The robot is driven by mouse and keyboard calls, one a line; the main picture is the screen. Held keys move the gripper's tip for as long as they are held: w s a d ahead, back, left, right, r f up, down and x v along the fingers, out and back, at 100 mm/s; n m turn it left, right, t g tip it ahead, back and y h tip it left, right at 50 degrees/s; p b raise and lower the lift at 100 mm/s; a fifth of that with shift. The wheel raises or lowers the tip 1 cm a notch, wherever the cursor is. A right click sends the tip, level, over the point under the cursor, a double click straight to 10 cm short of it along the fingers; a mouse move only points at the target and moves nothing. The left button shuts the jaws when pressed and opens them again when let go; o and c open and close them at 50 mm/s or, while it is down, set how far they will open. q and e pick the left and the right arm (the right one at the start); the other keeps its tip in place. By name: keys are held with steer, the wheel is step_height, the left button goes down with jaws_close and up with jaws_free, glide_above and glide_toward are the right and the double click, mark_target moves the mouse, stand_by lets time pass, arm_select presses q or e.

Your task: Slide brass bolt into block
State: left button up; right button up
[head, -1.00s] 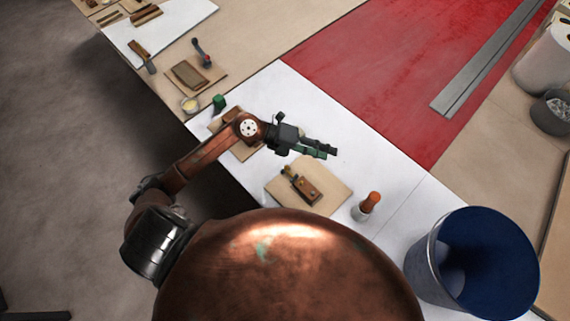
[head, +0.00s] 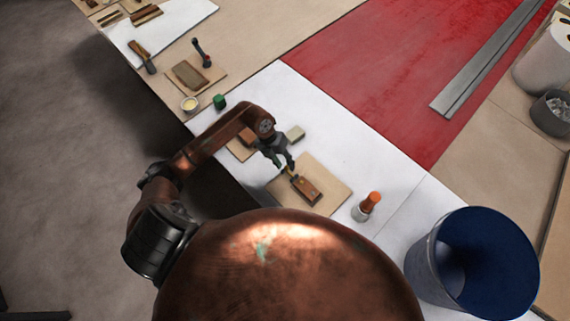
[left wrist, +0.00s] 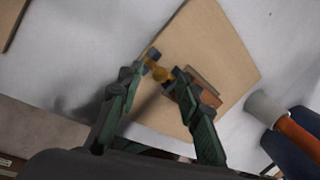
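The wooden block (head: 309,192) lies on a tan board on the white bench in the head view. The block shows partly behind a finger in the left wrist view (left wrist: 207,88). My left gripper (head: 283,166) reaches down over the bolt. In the left wrist view its green fingertips (left wrist: 155,76) stand on either side of the knob, with small gaps. The bolt's shaft is mostly hidden. My right gripper is not in view.
An orange-topped bottle (head: 368,204) stands right of the tan board (head: 333,184). A large blue bin (head: 483,262) is at the lower right.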

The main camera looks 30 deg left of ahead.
arm_select(q)
steer(key=shift+d+f, duration=0.1)
steer(key=shift+f, duration=0.25)
steer(key=shift+c, duration=0.5)
jaws_close()
